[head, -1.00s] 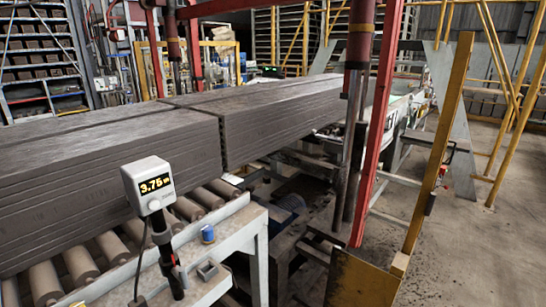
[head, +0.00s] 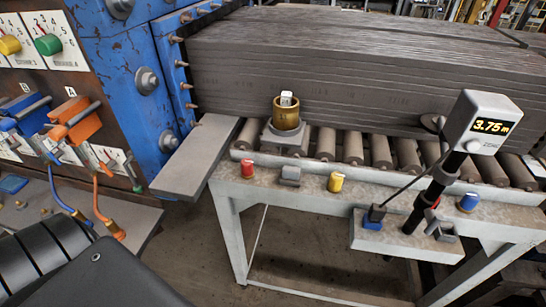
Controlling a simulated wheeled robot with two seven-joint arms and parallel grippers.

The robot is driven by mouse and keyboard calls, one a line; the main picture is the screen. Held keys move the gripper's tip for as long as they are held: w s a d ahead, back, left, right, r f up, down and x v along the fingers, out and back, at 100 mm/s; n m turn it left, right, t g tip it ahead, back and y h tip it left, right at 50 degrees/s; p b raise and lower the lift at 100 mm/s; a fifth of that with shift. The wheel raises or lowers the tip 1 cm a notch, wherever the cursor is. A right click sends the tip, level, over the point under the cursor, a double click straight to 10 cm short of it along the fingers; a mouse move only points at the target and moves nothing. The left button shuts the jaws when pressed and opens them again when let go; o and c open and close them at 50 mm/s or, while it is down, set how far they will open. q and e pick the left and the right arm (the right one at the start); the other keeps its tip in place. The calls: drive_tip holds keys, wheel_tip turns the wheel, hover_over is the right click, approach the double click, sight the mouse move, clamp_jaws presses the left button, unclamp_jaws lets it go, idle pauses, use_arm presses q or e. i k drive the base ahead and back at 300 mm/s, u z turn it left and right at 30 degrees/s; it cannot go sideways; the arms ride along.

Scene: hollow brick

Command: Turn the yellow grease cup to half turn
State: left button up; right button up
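A small yellow cup-shaped cap (head: 335,182) sits on the pale front rail of the roller conveyor, near the middle of the head view. It looks like the yellow grease cup; its turn position is too small to read. A similar red cap (head: 248,168) is to its left and a blue cap (head: 468,202) to its right on the same rail. Neither of my grippers is in view. A dark part of my own body fills the lower left corner.
A brass cup (head: 287,114) stands behind the rail. A display (head: 490,124) reading 3.75 m stands on a post at right. Stacked grey slabs (head: 330,70) lie on the rollers. A blue machine (head: 125,75) with knobs and levers is at left; a grey plate (head: 196,158) juts out beside it.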

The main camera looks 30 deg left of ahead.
sight(336, 179)
drive_tip(key=u, duration=0.4)
drive_tip(key=k, duration=1.3)
drive_tip(key=z, duration=0.5)
drive_tip(key=i, duration=0.75)
drive_tip(key=u, duration=0.25)
